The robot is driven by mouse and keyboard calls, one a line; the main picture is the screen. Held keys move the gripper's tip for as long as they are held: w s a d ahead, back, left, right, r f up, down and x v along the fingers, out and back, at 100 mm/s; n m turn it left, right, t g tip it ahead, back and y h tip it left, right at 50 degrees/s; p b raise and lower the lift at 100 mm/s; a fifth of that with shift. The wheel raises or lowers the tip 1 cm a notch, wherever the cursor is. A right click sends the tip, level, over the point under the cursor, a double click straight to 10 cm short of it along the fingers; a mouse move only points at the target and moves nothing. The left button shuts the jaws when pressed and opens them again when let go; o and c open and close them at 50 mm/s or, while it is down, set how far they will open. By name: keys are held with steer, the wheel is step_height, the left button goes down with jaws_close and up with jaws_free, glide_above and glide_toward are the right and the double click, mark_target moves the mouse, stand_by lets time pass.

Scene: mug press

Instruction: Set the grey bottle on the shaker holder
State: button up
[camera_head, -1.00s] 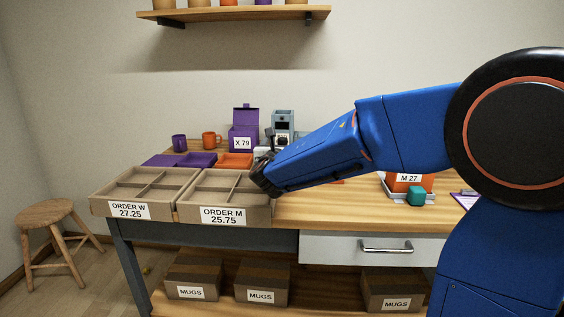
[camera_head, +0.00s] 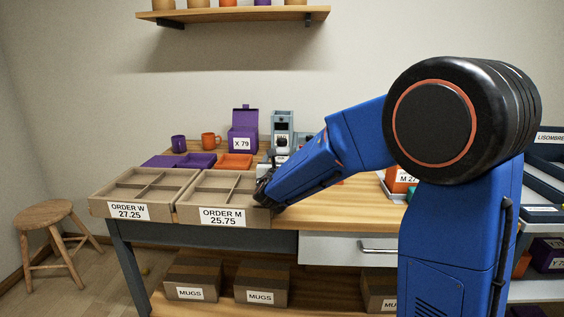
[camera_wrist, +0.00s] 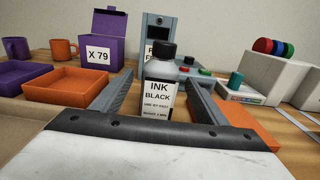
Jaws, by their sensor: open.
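The bottle (camera_wrist: 160,90) stands upright in the middle of the wrist view. It has a greyish body, a black cap and a white label reading INK BLACK. My gripper (camera_wrist: 160,78) is open, with one finger to the left of the bottle and one to the right. Gaps show on both sides, and I cannot tell how deep the bottle sits between the fingers. In the head view my gripper (camera_head: 264,191) is low beside the right edge of the ORDER M tray, and I cannot make out the bottle there. I cannot identify the shaker holder for certain.
A grey press (camera_wrist: 158,35) stands behind the bottle. Left are a purple X 79 box (camera_wrist: 100,45), an orange tray (camera_wrist: 66,86) and mugs. Right are an orange block (camera_wrist: 245,128) and a pale machine (camera_wrist: 268,75) with coloured discs. The ORDER M tray (camera_head: 222,215) is close to my gripper.

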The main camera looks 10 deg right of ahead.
mark_target(281, 157)
steer(key=x, duration=0.4)
steer(key=shift+w, duration=0.1)
